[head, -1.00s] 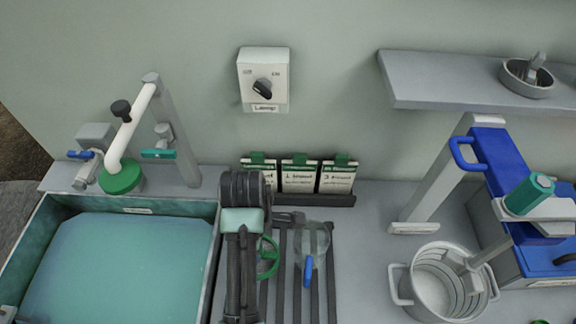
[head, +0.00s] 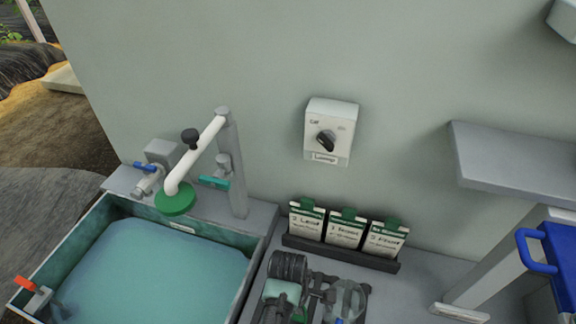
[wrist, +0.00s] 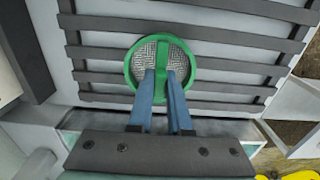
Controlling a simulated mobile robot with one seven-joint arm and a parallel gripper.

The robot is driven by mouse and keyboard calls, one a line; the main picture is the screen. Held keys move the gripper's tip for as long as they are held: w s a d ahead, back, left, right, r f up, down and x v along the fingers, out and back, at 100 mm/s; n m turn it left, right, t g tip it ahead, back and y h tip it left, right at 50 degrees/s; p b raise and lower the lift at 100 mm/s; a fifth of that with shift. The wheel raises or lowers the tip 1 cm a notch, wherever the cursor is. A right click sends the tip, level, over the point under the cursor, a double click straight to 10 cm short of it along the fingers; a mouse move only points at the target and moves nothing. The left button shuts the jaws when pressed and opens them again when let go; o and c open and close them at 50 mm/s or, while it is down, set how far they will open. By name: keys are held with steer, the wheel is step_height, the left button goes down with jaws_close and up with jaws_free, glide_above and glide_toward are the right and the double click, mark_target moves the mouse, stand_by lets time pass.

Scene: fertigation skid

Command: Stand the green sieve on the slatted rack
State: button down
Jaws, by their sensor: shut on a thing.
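The green sieve (wrist: 136,63) is a round green rim with grey mesh and a green bar across it, seen in the wrist view. My gripper (wrist: 163,80) is shut on the bar between its two blue fingers. The slatted rack (wrist: 230,67) with dark bars lies below the sieve; whether the sieve touches it I cannot tell. In the head view my arm covers part of the rack (head: 318,283) at the bottom, and a bit of green (head: 299,314) shows beside it. My fingertips are hidden there.
A clear vessel with a blue handle (head: 347,297) stands on the rack's right. A water-filled basin (head: 150,270) is to the left. Three cards in a holder (head: 340,256) stand behind the rack. A tap (head: 195,160) rises behind the basin. A shelf (head: 515,165) juts out at right.

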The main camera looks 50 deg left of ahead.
steer(key=shift+w, duration=0.1)
steer(key=shift+f, duration=0.2)
steer(key=c, duration=0.8)
jaws_free()
steer(key=shift+r, duration=0.1)
steer(key=shift+c, duration=0.2)
